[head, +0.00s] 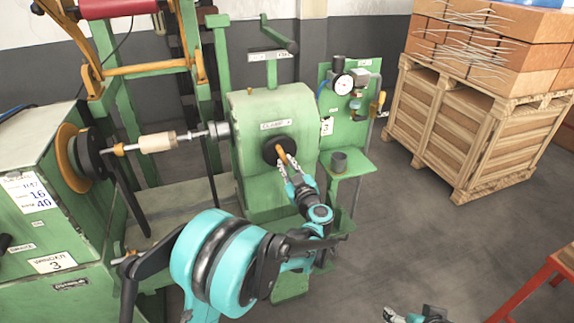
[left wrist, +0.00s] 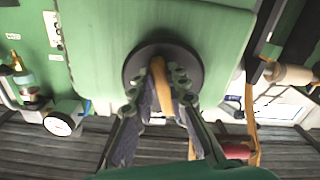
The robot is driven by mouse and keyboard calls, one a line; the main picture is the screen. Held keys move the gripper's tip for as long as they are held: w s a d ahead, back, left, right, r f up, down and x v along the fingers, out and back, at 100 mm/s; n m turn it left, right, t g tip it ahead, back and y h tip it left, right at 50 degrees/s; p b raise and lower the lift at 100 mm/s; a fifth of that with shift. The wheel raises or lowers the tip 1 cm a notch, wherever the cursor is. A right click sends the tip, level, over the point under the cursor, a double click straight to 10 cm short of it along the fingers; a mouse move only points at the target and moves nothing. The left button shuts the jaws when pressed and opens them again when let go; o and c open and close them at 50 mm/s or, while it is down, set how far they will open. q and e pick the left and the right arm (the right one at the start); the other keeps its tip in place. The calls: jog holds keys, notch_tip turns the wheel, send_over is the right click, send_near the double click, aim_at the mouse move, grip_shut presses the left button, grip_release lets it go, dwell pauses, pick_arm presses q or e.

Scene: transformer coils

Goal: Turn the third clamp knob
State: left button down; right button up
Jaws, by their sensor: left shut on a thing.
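The clamp knob is a black round disc (head: 269,150) with an orange bar handle (head: 283,156), on the front of a green housing (head: 258,190) labelled CLAMP. My left gripper (head: 287,168) reaches it from below and is shut on the orange handle. In the left wrist view the two fingers (left wrist: 167,84) lie on either side of the orange handle (left wrist: 161,75), in front of the black disc (left wrist: 135,68). The fingers hide part of the handle. Part of my right gripper (head: 390,314) shows low in the head view, away from the knob; its finger opening is unclear.
A shaft with a pale roller (head: 157,142) runs left of the housing to the green winder (head: 50,215) marked 3. A green panel (head: 343,130) with a gauge (head: 343,84) and small shelf stands right. A wooden crate (head: 440,130) stands farther right. Open floor lies between.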

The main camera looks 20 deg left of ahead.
pick_arm(q)
jog(key=c, duration=1.5)
grip_release()
jog(key=shift+s, duration=0.1)
jog(key=v, duration=1.2)
